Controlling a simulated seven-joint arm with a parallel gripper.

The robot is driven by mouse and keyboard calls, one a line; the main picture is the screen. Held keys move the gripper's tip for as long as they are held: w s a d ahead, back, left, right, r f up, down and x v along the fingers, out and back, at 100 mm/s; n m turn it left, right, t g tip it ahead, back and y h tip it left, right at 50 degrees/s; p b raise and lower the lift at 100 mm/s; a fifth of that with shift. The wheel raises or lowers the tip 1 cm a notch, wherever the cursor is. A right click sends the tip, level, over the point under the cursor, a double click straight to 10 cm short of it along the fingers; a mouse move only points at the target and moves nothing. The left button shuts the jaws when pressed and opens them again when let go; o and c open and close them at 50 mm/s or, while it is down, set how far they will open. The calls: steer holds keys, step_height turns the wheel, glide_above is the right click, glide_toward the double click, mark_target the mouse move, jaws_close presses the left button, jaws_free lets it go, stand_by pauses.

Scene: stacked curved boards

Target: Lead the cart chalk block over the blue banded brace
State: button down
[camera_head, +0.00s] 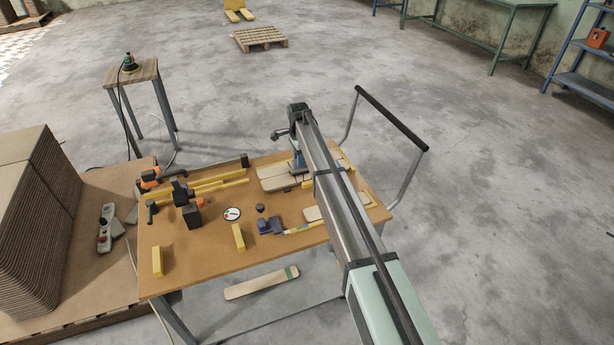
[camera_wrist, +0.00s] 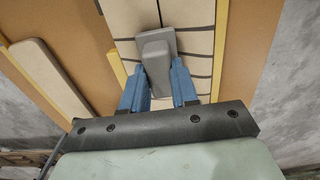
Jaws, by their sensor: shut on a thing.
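My gripper (camera_wrist: 157,82) has blue fingers shut on a grey block (camera_wrist: 155,50), seen in the wrist view; I take it for the chalk block. The block is over or on pale boards (camera_wrist: 195,14) crossed by dark bands; I cannot tell whether it touches them. In the head view my gripper (camera_head: 299,161) is at the back right of the cart top, beside the pale boards (camera_head: 272,182), and the block cannot be made out. My arm hides part of the boards. No brace with a clear blue band can be told apart.
The cart top (camera_head: 205,258) bears yellow blocks (camera_head: 238,237), black-and-orange clamps (camera_head: 190,207), a round dial (camera_head: 232,214) and a dark blue tool (camera_head: 269,226). The cart handle (camera_head: 390,115) rises at right. A green-ended board (camera_head: 260,284) lies below the front edge.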

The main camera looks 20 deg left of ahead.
steer(key=shift+s+a, duration=0.75)
steer(key=shift+s, duration=0.05)
steer(key=shift+r, duration=0.25)
steer(key=shift+w+r, duration=0.1)
steer(key=shift+r, duration=0.45)
steer(key=shift+r, duration=0.1)
steer(key=shift+r, duration=2.9)
